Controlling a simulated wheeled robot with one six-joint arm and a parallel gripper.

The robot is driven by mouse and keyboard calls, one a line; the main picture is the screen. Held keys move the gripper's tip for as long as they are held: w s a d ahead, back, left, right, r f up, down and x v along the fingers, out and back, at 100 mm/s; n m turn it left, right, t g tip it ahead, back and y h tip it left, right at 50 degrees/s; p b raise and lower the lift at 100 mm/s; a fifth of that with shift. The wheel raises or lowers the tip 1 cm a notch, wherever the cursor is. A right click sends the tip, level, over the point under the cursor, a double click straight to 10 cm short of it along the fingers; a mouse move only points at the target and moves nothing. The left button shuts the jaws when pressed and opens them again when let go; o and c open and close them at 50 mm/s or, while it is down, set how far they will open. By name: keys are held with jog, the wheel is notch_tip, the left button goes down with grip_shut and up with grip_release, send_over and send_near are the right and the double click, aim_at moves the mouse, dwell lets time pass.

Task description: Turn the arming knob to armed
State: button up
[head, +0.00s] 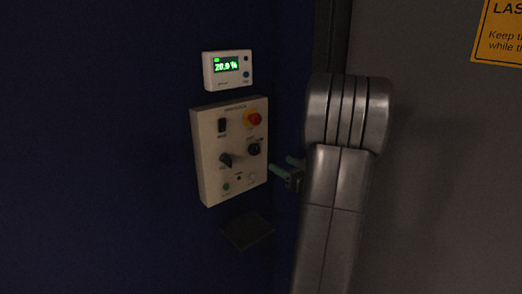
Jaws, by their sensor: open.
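A cream control panel (208,185) is fixed to the dark blue wall in the head view. It carries a black pointer knob (226,160) at lower left and another round black knob (254,149) at right. The labels are too small to read, so I cannot tell which is the arming knob or its setting. My gripper (284,165) is just right of the panel's right edge, its greenish fingers pointing left towards it. It is open and appears empty, apart from both knobs. My arm hides part of it.
A lit display box (227,84) is above, a dark ledge (246,231) below. A grey wall (440,170) is at right.

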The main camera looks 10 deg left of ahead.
aim_at(256, 150)
jog(key=p+x, duration=0.2)
jog(key=x, duration=1)
jog(key=shift+w+a, duration=0.15)
jog(key=c, duration=0.9)
jog(key=shift+c, duration=0.2)
